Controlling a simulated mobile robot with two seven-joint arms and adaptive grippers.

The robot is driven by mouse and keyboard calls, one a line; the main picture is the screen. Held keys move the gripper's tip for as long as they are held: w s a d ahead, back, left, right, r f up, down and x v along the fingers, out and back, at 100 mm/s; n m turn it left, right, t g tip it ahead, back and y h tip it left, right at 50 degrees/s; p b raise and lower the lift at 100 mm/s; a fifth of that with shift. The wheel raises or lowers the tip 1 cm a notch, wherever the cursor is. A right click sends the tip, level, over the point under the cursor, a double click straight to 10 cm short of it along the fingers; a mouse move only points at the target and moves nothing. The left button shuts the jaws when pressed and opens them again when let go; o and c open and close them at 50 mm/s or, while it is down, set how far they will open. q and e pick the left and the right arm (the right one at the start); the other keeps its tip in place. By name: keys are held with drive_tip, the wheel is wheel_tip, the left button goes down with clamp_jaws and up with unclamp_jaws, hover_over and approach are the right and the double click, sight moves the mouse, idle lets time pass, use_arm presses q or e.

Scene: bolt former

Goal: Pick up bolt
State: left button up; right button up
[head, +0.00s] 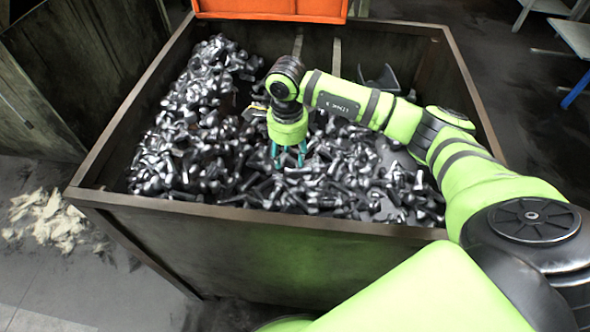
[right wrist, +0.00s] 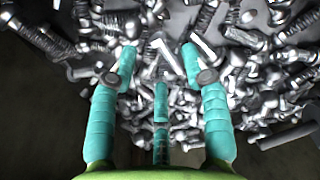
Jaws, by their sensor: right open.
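Many grey metal bolts (head: 200,130) lie in a loose heap inside a large open bin (head: 270,215). My right gripper (head: 289,158) points down into the bin over the heap, near its middle. In the right wrist view its teal fingers (right wrist: 158,70) are spread apart, with bolts (right wrist: 260,75) showing beyond and between them. No bolt is clearly held. Whether the fingertips touch the heap I cannot tell. My left gripper does not show.
The bin's dark rim (head: 300,218) stands around the heap on all sides. An orange box (head: 270,8) is at the back edge. A pale pile of debris (head: 47,220) lies on the floor at left. A table with a blue leg (head: 575,90) stands at far right.

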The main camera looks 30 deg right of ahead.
sight(288, 169)
wheel_tip(288, 169, down, 5)
drive_tip(key=shift+a+r, duration=0.1)
drive_tip(key=shift+r, duration=0.05)
clamp_jaws()
drive_tip(key=shift+r, duration=0.15)
